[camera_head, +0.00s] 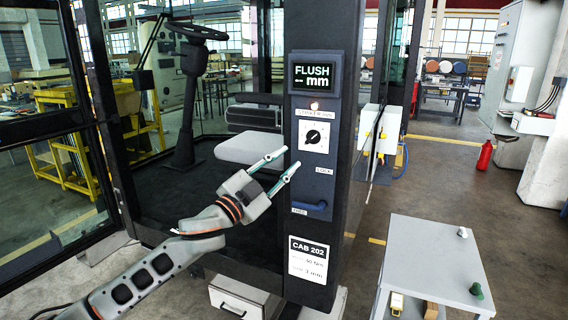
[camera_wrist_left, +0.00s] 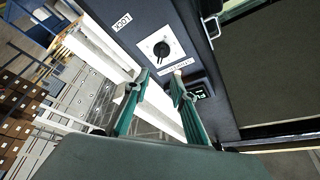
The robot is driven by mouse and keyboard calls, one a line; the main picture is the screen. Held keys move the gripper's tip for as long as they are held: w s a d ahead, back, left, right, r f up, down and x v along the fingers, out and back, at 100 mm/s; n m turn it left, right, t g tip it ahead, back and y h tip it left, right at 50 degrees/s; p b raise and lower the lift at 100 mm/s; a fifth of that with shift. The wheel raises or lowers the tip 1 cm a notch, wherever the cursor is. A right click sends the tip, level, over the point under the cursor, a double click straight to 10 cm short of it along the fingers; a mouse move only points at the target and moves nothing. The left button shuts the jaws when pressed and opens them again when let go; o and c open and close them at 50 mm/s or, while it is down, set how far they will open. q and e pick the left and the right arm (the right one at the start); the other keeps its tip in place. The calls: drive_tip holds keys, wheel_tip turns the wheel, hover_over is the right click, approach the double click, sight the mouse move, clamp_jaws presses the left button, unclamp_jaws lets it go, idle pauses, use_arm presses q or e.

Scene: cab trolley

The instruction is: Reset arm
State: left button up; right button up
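My left arm reaches in from the left in the head view. Its gripper (camera_head: 281,166) is open and empty, with two teal-edged fingers apart in front of the cab's dark pillar (camera_head: 341,130). In the left wrist view the open fingers (camera_wrist_left: 161,88) point toward the pillar's white dial plate (camera_wrist_left: 160,48). The dial plate (camera_head: 314,136) is just right of the fingertips in the head view, and the two look apart, though the gap is hard to judge. My right arm and gripper are not in view.
A screen (camera_head: 317,77) reading "FLUSH" tops the pillar; a blue handle (camera_head: 310,206) and a CAB 202 label (camera_head: 307,260) sit below. A grey trolley (camera_head: 436,262) with small knobs stands at the right. A red extinguisher (camera_head: 485,155) is farther back. Open floor lies between.

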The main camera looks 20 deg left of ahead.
use_arm(q)
drive_tip(key=shift+f, duration=0.1)
drive_tip(key=s+d+f+n+g+y, duration=0.1)
drive_tip(key=s+f+n+g, duration=0.2)
drive_tip(key=f, duration=1.2)
drive_tip(key=s+d+f+n+g+y, duration=0.15)
drive_tip(key=s+f, duration=0.35)
drive_tip(key=f, duration=1)
drive_tip(key=s+d+f+n+g+y, duration=0.1)
drive_tip(key=s+f+n+g, duration=0.3)
drive_tip(key=s+f, duration=2)
drive_tip(key=shift+s+f+n+g+y, duration=0.35)
drive_tip(key=shift+s+g+y, duration=0.2)
drive_tip(key=shift+s+g, duration=0.1)
drive_tip(key=shift+w, duration=0.1)
